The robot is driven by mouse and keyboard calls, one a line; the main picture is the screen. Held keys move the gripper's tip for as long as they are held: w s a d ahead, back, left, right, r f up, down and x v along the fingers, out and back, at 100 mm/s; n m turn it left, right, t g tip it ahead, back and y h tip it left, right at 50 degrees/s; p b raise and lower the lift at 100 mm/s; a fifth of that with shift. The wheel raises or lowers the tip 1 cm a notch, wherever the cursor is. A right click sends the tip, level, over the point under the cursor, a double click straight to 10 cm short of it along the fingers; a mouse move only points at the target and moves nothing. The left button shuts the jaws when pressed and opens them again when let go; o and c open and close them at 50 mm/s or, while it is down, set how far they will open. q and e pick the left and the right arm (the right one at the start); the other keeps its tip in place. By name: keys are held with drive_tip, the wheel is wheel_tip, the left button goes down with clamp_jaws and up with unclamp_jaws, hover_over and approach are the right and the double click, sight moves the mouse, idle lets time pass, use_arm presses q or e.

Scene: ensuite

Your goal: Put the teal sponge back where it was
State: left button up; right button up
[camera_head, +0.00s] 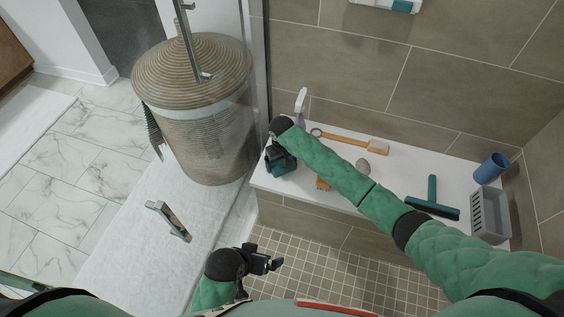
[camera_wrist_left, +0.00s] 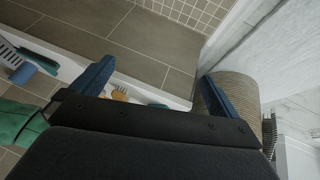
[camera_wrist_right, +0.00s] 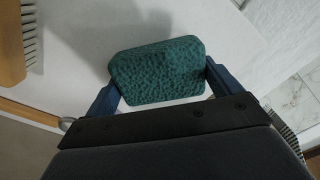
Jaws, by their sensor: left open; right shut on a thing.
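The teal sponge (camera_wrist_right: 158,72) is a rough block held between the fingers of my right gripper (camera_wrist_right: 160,85) in the right wrist view. The white bench top lies below it; whether it touches the bench is unclear. In the head view my right gripper (camera_head: 279,158) is over the left end of the white bench (camera_head: 400,180) and mostly hides the sponge. My left gripper (camera_head: 268,263) is open and empty, low above the tiled shower floor. It faces the bench front in the left wrist view.
A wall shelf (camera_head: 385,4) holds something teal. A wicker hamper (camera_head: 195,110) stands left, near a glass panel with metal handles.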

sight(282, 162)
drive_tip(key=o, duration=0.6)
use_arm(q)
drive_tip(key=shift+f, duration=0.2)
drive_tip(key=shift+f, duration=0.5)
use_arm(e)
wheel_tip(282, 162, up, 12)
